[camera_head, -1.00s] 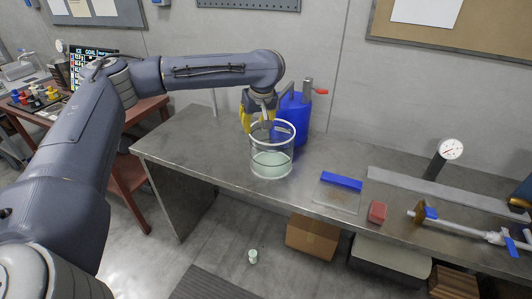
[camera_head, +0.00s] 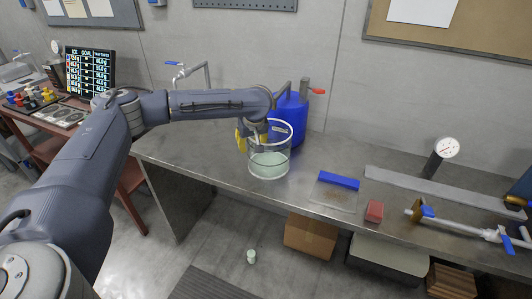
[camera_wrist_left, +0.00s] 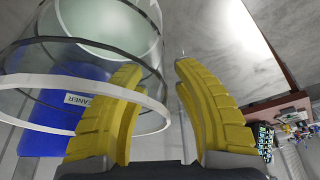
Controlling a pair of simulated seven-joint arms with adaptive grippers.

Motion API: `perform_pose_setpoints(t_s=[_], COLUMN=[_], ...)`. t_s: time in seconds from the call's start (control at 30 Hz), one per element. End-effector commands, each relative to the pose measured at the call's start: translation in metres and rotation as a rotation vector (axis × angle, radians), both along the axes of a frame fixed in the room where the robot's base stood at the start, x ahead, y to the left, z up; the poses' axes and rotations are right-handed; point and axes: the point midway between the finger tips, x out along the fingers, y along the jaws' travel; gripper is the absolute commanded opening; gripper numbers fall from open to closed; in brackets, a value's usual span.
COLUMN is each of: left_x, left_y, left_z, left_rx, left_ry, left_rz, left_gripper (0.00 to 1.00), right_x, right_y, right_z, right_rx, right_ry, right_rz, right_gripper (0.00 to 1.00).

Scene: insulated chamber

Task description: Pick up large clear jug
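The large clear jug (camera_head: 269,166) is a round see-through vessel with a white rim and pale green contents. It stands upright near the front edge of the metal bench, and also shows in the left wrist view (camera_wrist_left: 150,122). My left gripper (camera_head: 251,139) is at the jug's left rim, pointing down. In the left wrist view its yellow fingers (camera_wrist_left: 158,66) are spread apart. One finger overlaps the jug and the other is outside it, with the jug's edge showing in the gap. I cannot tell whether they touch. My right gripper is not in view.
A blue cleaner container (camera_head: 291,118) stands close behind the jug. A blue-edged flat tray (camera_head: 335,195), a red block (camera_head: 374,211) and pipework with blue valves (camera_head: 450,222) lie to the right. The bench (camera_head: 185,140) is clear at left. A wall tap (camera_head: 190,72) is behind.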

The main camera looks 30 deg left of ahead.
Motion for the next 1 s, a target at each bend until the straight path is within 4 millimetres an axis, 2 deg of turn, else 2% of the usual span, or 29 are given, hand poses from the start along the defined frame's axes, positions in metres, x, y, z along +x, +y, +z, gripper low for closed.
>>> perform_pose_setpoints(t_s=[0.1,0.3,0.63,0.87,1.0], left_x=[0.003,0.007,0.008,0.008,0.008], left_y=[0.004,0.008,0.009,0.009,0.009], left_z=[-0.015,-0.028,-0.030,-0.030,-0.030], left_rx=[0.001,0.000,0.001,0.001,0.001], left_ry=[0.002,0.000,-0.001,-0.001,-0.001], left_rz=[0.001,0.000,0.000,0.000,0.000], left_gripper=[0.28,0.28,0.29,0.03,0.00], right_x=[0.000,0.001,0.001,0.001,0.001], right_y=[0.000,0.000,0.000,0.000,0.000], right_z=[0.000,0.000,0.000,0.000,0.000], right_rx=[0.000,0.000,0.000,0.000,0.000], right_ry=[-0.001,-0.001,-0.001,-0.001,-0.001], right_rz=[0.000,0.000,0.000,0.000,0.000], right_gripper=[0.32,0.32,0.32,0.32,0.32])
